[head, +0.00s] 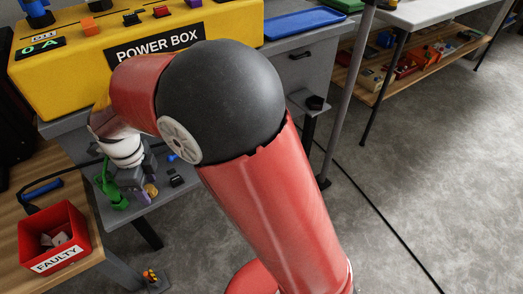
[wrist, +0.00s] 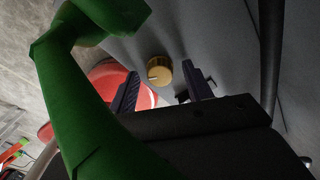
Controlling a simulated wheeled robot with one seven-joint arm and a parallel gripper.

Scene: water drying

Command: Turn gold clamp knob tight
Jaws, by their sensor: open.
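The gold clamp knob (wrist: 159,70), a short round cylinder with a pale mark on its face, is on a grey surface in the wrist view. A small gold piece (head: 151,190) beside my gripper in the head view looks like the same knob. My gripper (wrist: 160,73) is open, with one dark finger on either side of the knob in the picture. The knob appears at or just beyond the fingertips, and I see no contact. In the head view my gripper (head: 133,178) is small and partly hidden among the parts at the shelf.
A green bent part (wrist: 85,90) crosses close to the wrist camera; a green piece (head: 110,188) also shows beside my gripper. The yellow power box (head: 60,75) stands behind. A red FAULTY bin (head: 55,238) is on the wooden bench at left. Open floor lies right.

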